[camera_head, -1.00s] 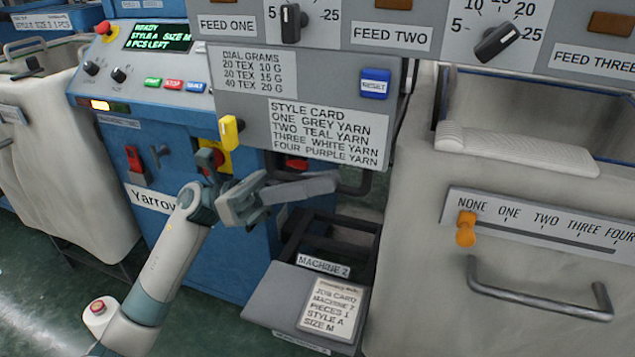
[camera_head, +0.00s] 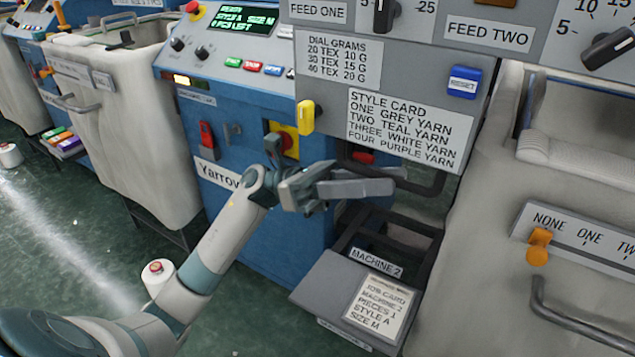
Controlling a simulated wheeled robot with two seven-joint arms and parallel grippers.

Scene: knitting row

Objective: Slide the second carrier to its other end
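My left gripper (camera_head: 365,186) is in front of the blue machine (camera_head: 255,225), its fingers pointing right. It lies below the style card and above the grey shelf with the job card. One finger hides most of the other, so I cannot tell its opening; I see nothing held in it. A yellow knob (camera_head: 306,117) sits at the left edge of the grey panel, above the gripper and apart from it. I cannot tell whether this knob is a carrier, and no part is labelled as one. My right gripper is not in view.
A grey shelf (camera_head: 325,283) with a job card (camera_head: 380,304) juts out below the gripper. A dark bar handle (camera_head: 430,187) is close to the fingertips. A pale cart (camera_head: 480,290) with an orange slider (camera_head: 538,246) at NONE stands right.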

